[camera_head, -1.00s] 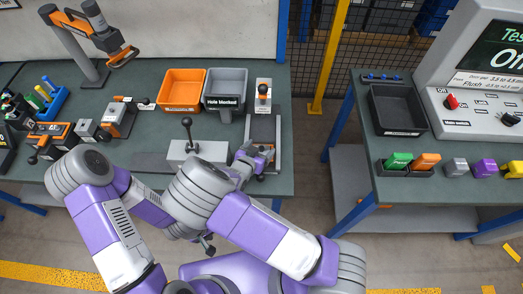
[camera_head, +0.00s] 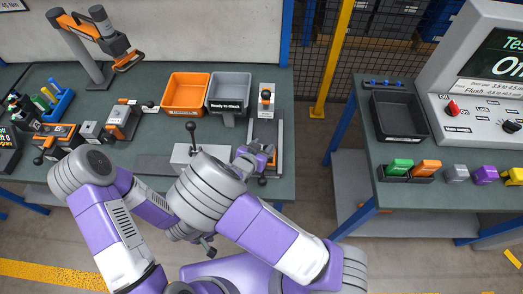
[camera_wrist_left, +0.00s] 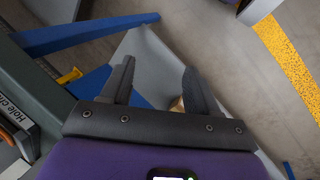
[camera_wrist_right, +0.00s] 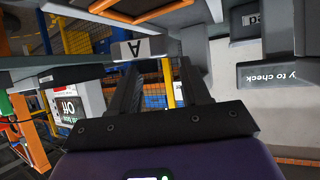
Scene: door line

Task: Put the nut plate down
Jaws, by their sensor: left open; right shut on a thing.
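My right gripper (camera_head: 258,154) is low over the front end of the grey fixture with orange edges (camera_head: 266,128), at the table's right side. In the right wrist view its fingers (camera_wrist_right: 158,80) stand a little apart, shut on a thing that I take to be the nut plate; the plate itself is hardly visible.
A lever block (camera_head: 192,155) stands left of my right gripper. A gap separates this table from the right table (camera_head: 395,180).

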